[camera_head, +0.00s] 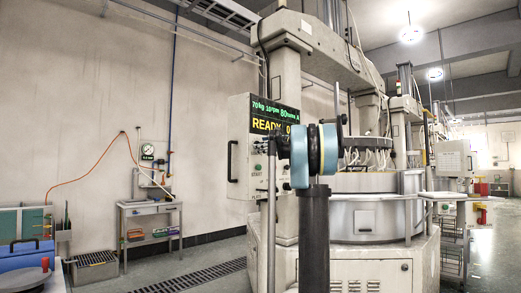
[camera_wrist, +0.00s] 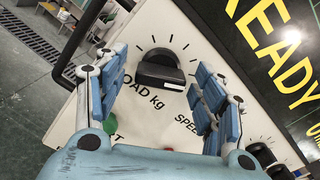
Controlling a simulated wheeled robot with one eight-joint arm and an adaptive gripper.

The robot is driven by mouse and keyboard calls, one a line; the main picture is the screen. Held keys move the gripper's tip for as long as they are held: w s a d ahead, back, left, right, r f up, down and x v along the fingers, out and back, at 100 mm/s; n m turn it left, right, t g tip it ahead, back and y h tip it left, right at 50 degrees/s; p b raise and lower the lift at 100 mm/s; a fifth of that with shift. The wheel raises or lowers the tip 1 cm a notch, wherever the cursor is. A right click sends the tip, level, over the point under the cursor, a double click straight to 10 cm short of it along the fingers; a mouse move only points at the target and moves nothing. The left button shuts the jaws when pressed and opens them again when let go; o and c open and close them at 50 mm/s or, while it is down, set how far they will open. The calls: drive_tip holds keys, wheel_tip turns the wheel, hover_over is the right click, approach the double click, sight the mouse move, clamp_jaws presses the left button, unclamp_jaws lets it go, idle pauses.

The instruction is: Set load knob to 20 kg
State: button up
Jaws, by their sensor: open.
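In the wrist view the black load knob (camera_wrist: 160,70) stands on a pale panel (camera_wrist: 140,118). Tick marks fan around its upper side, and "OAD kg" is printed below it, the first letter covered. A short white mark shows on the knob's lower right; I cannot read its setting on the scale. My gripper (camera_wrist: 161,72) is open, its blue padded fingers on either side of the knob in the picture. I cannot tell whether they touch it. In the head view the display (camera_head: 275,115) reads 70 kg and READY; my arm hides the knob area.
A green button (camera_wrist: 110,123) sits below the knob, partly behind a finger. More black knobs (camera_wrist: 262,155) are at the lower right by a "SPEED" label. A black handle (camera_head: 230,161) projects from the panel's left side. The lapping machine (camera_head: 375,220) stands to the right.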

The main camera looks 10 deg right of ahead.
drive_tip(key=shift+w+a, duration=0.35)
drive_tip(key=shift+w, duration=0.05)
drive_tip(key=c, duration=1.1)
drive_tip(key=shift+o, duration=0.2)
drive_tip(key=shift+a, duration=0.1)
